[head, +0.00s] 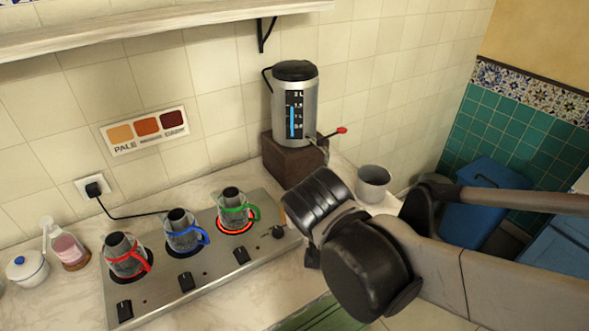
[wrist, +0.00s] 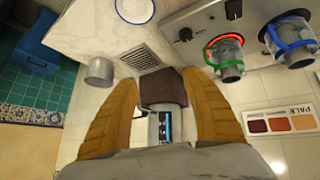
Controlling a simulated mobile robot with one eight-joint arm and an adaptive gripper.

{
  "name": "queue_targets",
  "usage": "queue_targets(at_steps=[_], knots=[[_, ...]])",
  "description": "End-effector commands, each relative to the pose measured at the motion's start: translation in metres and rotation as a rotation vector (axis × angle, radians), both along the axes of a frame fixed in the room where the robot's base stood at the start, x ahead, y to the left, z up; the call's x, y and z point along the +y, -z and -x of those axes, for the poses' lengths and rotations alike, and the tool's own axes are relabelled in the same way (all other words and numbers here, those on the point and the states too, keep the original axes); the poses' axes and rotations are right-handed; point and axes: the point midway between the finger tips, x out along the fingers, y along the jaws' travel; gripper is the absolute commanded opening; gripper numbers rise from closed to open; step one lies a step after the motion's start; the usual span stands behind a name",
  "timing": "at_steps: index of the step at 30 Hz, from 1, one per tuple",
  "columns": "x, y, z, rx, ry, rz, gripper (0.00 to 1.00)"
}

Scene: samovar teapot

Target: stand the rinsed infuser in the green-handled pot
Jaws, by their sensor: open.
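The green-handled pot (head: 234,211) is a clear vessel with a grey, dark-topped piece in its mouth. It stands on a red-glowing ring at the right end of the hob. It also shows in the wrist view (wrist: 228,60), right of my gripper. My gripper (wrist: 160,82) is open, its two tan fingers apart with nothing held between them. The brown block under the urn shows beyond the gap. In the head view my own wrist hides most of the gripper. I cannot pick out the rinsed infuser for certain in either view.
Blue-handled (head: 184,234) and red-handled (head: 124,257) pots share the hob (head: 206,265). A silver urn (head: 294,115) with a red-tipped tap stands on a brown block (head: 290,160). A grey metal cup (head: 373,184) is right of it. A drain grate (wrist: 140,57) and white bowl (wrist: 135,10) show nearby.

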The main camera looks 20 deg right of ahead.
Motion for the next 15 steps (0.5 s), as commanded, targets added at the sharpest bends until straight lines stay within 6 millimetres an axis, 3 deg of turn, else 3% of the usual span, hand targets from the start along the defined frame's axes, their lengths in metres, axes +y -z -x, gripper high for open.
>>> queue_targets(at_steps=[1, 6, 10, 15], knots=[[-0.014, -0.003, 0.018, 0.023, -0.005, -0.021, 0.56], [-0.029, -0.01, 0.06, 0.062, -0.072, -0.083, 0.56], [-0.031, -0.013, 0.076, 0.062, -0.104, -0.108, 0.56], [-0.031, -0.015, 0.08, 0.061, -0.118, -0.116, 0.56]])
